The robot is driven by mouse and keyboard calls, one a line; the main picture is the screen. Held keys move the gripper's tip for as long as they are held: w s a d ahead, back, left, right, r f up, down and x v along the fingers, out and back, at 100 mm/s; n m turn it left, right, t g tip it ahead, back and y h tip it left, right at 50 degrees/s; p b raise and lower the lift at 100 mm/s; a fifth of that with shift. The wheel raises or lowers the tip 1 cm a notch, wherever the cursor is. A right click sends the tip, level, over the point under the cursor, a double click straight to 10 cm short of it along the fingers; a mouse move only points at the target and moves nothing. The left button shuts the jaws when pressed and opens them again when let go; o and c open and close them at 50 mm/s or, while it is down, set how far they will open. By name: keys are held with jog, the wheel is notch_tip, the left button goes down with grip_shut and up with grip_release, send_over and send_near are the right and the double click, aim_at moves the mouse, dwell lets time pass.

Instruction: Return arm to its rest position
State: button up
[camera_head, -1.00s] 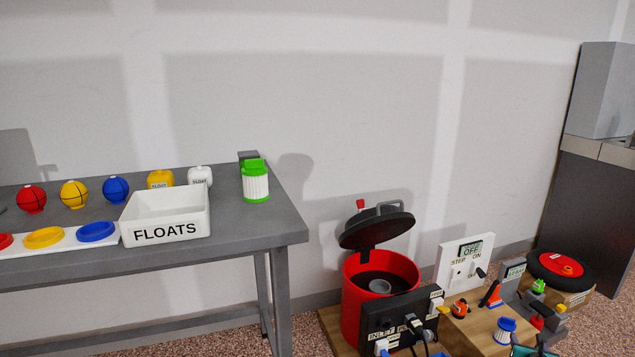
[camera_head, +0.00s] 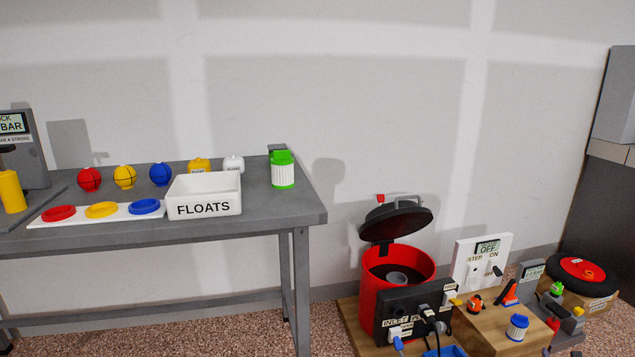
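My arm and gripper are not visible in the head view, so whether the gripper is open or shut is hidden. The grey workbench (camera_head: 255,222) fills the left. On it stands a white box labelled FLOATS (camera_head: 205,209), which looks empty. Red (camera_head: 89,179), yellow (camera_head: 124,177) and blue (camera_head: 160,173) balls sit behind a white strip holding a red ring (camera_head: 58,213), a yellow ring (camera_head: 102,209) and a blue ring (camera_head: 145,206). A green-topped white filter (camera_head: 282,170) stands at the bench's right end.
Right of the bench, a red bucket (camera_head: 370,302) has its black lid (camera_head: 396,221) raised. A black inlet panel (camera_head: 390,310), a white switch board (camera_head: 497,250), a wooden block (camera_head: 483,330) and a wheel (camera_head: 582,271) crowd the right. Speckled floor (camera_head: 180,325) under the bench is clear.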

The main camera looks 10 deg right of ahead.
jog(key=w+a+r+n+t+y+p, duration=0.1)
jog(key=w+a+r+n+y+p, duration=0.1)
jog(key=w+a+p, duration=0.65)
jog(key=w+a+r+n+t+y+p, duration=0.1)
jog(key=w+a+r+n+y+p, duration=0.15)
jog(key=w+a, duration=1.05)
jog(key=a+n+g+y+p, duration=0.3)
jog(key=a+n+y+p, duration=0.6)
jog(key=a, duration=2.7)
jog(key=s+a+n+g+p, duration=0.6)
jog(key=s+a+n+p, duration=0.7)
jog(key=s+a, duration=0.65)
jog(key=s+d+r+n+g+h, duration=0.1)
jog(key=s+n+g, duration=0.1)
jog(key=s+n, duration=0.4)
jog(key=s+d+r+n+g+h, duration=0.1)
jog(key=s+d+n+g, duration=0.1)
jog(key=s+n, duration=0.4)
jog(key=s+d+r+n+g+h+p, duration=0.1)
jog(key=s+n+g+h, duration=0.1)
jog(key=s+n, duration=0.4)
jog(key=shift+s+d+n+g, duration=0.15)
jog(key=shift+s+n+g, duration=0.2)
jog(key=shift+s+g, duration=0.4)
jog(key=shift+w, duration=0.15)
